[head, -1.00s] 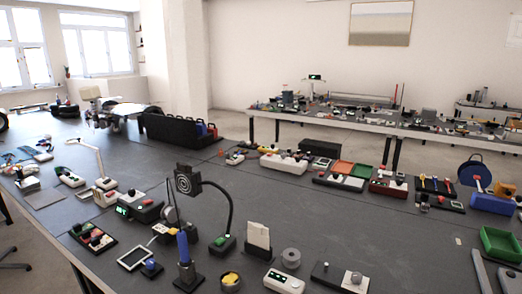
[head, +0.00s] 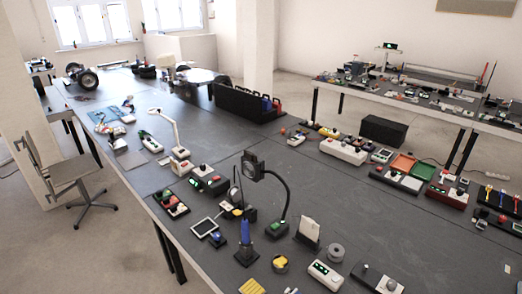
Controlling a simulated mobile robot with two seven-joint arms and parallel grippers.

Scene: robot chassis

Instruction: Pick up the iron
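The iron appears to be the blue-handled tool (head: 245,231) standing upright in a dark stand (head: 247,254) near the front edge of the large dark table. Its lower part is hidden in the stand. Neither of my grippers is in view.
A black gooseneck device (head: 277,195) stands just behind and right of the iron. A white-screened tablet (head: 204,227) lies to its left, a yellow sponge-like block (head: 252,286) in front. A chair (head: 75,182) stands on the floor left of the table (head: 190,258).

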